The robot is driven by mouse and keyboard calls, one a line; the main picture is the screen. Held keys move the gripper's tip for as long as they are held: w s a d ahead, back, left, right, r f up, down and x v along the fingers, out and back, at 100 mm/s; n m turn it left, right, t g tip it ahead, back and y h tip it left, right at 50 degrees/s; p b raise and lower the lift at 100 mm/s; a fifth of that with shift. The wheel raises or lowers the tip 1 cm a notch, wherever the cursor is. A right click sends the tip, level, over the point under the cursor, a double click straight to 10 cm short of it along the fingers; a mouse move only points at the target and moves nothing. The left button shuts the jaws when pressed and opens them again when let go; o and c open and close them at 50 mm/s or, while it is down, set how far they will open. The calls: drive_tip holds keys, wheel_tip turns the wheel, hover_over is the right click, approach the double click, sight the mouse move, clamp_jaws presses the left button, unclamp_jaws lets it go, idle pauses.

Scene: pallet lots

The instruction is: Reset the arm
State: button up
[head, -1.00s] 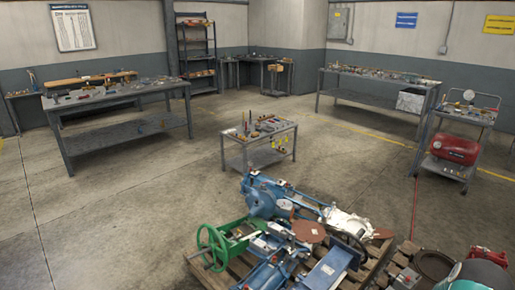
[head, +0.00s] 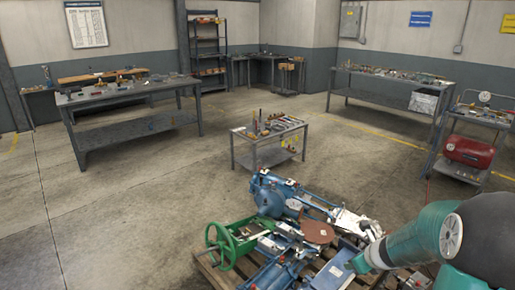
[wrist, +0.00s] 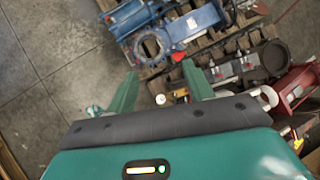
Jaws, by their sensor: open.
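My gripper (wrist: 160,92) shows in the wrist view with its two green fingers apart and nothing between them. It is above the floor near the edge of a pallet loaded with machine parts. In the head view my teal and dark arm reaches in from the lower right, over the right side of the pallet (head: 212,268). My fingertips are not clear in the head view.
Blue machinery (head: 268,196) and a green frame with a handwheel (head: 222,245) lie on the pallet. A small table (head: 262,141) stands behind it. Workbenches (head: 130,100) line the walls. A cart with a red tank (head: 468,152) stands at right. The left floor is open.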

drive_tip(key=s+a+r+n+y, duration=0.1)
drive_tip(key=s+a+r+n, duration=0.4)
drive_tip(key=a+r+n, duration=0.3)
drive_tip(key=s+a+r+n+y, duration=0.1)
drive_tip(key=s+a+r+n, duration=0.4)
drive_tip(key=a+r+n, duration=0.3)
drive_tip(key=s+r+n+g+h, duration=0.1)
drive_tip(key=s+r+n, duration=0.4)
drive_tip(key=s+n, duration=0.9)
drive_tip(key=shift+s+a+n+h, duration=0.2)
drive_tip(key=shift+s+n+h, duration=0.1)
drive_tip(key=shift+s+h, duration=0.6)
drive_tip(key=shift+c, duration=0.4)
drive_tip(key=shift+c, duration=1.3)
drive_tip(key=shift+s, duration=0.1)
